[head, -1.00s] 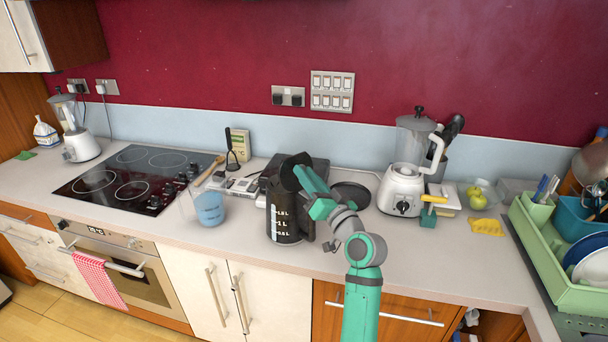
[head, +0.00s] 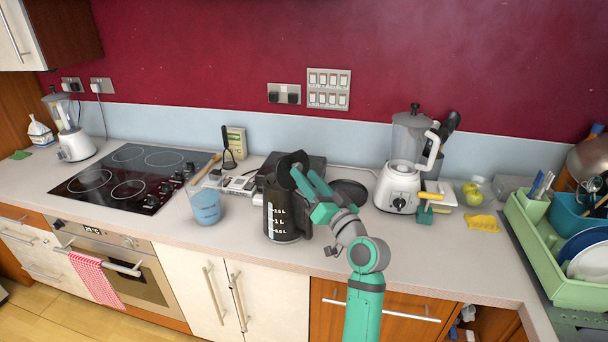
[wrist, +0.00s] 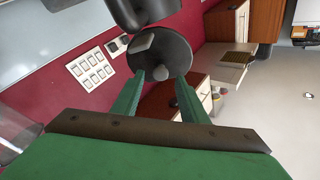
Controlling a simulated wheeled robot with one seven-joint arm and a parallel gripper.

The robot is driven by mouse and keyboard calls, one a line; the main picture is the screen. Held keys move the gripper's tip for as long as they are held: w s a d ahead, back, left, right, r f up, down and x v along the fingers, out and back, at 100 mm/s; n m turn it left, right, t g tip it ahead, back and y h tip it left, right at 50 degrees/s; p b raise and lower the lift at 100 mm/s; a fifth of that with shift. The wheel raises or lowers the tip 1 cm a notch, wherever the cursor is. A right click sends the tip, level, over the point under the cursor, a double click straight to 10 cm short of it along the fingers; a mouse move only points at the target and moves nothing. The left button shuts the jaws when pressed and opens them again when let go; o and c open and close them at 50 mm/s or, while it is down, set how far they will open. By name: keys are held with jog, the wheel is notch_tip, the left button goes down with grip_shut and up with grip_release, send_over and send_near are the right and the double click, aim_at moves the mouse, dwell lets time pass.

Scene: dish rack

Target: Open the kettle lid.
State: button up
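The black kettle (head: 284,222) with white level marks stands upright on the counter near its front edge. Its dark round lid (head: 283,171) stands tilted up steeply above the kettle's top. My gripper (head: 299,176) is at the lid from the right, partly hiding it. In the wrist view, the lid (wrist: 172,46) is a dark disc with a small grey knob. My gripper's two green fingers (wrist: 160,78) are spread, one on either side of that knob, with gaps visible. Whether a finger touches the lid's face is unclear.
A measuring jug with blue contents (head: 207,207) stands left of the kettle. A dark box-shaped appliance (head: 310,165) is behind it, and a black round pan (head: 350,190) lies to the right. A white blender (head: 398,188) stands further right.

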jog(key=v, duration=0.8)
jog(key=shift+s+d, duration=0.15)
jog(key=shift+s, duration=0.2)
jog(key=s+a+f+m+h, duration=0.1)
jog(key=s+f+m+h, duration=0.15)
jog(key=f, duration=0.65)
jog(key=s+f+m+h, duration=0.2)
jog(key=s+f+h, duration=0.1)
jog(key=f, duration=0.5)
jog(key=s+a+f+m+h, duration=0.15)
jog(key=s+f+h, duration=0.25)
jog(key=s+f, duration=0.95)
jog(key=s+f+n+g+h, duration=0.2)
jog(key=s+f, duration=0.1)
jog(key=s, duration=1.4)
jog(key=s+a+r+n, duration=0.1)
jog(key=s+r+n, duration=0.2)
jog(key=s, duration=1)
jog(key=shift+s+a+r+y, duration=0.25)
jog(key=shift+r+y, duration=0.1)
jog(key=shift+r, duration=0.15)
